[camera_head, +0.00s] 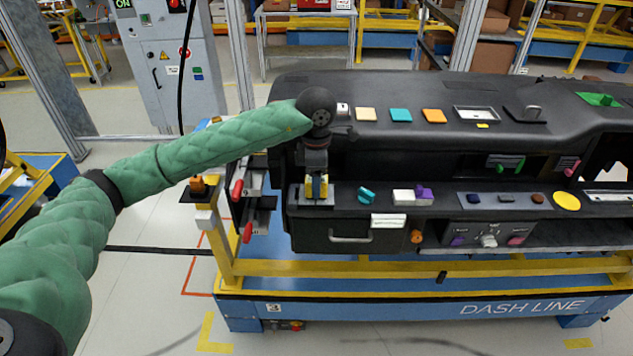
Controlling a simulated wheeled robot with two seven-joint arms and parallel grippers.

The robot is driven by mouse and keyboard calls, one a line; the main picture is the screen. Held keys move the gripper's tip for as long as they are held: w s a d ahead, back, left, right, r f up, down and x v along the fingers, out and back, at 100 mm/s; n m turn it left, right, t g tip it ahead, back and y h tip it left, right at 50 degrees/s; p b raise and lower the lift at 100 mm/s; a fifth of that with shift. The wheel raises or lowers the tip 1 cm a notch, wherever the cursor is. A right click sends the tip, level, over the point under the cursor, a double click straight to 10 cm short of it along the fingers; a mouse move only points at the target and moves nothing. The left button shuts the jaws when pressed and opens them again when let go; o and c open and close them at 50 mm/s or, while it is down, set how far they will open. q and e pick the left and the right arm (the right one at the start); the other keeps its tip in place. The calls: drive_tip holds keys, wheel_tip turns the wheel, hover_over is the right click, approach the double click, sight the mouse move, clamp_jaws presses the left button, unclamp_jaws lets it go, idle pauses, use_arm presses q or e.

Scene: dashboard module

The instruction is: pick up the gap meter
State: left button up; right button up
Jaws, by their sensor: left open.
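My left arm reaches in from the left, and my left gripper (317,175) points down at the left end of the dashboard's lower ledge. It is open. Right below it is a small yellow and dark item (317,188) over a pale plate on the ledge. It may be the gap meter, but it is small and partly covered by the gripper, so I cannot be sure. I cannot tell whether the fingers are around it or just above it. My right gripper is not in view.
The black dashboard (385,85) sits on a yellow and blue stand (420,305). A teal knob (366,195) and a white and purple block (412,196) are to the right on the ledge. Red-handled clamps (238,190) and an orange item (197,184) are to the left.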

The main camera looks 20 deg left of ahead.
use_arm(q)
drive_tip(key=shift+f, duration=0.3)
drive_tip(key=c, duration=1.2)
drive_tip(key=shift+c, duration=0.2)
drive_tip(key=shift+r, duration=0.15)
